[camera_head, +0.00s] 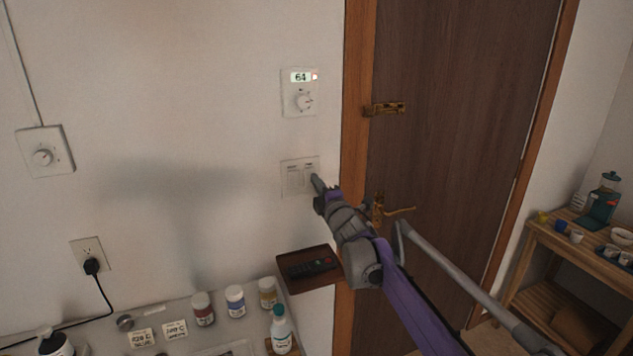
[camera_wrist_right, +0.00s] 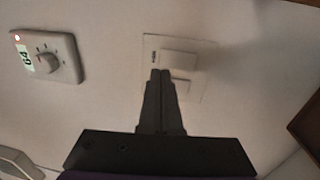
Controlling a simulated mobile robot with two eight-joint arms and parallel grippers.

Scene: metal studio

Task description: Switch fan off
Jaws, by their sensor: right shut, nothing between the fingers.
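A white wall plate with two rocker switches (camera_head: 290,180) is on the wall left of the door frame; it also shows in the right wrist view (camera_wrist_right: 206,62). Small labels above the rockers are too small to read. My right gripper (camera_head: 316,183) is shut and empty, its fingertips at the right-hand rocker. In the right wrist view the closed fingertips (camera_wrist_right: 161,73) overlap part of the lower rocker (camera_wrist_right: 182,89), while the upper rocker (camera_wrist_right: 178,58) shows clear. I cannot tell whether the tips touch. No fan is visible. My left gripper is not in view.
A dial panel (camera_head: 299,100) displaying 64 is above the switch plate. Another knob plate (camera_head: 45,152) is further left. A brown tray (camera_head: 290,286) with a remote (camera_head: 312,267) is below. A closed door (camera_head: 460,130) with brass handles stands right. Bottles line the counter below.

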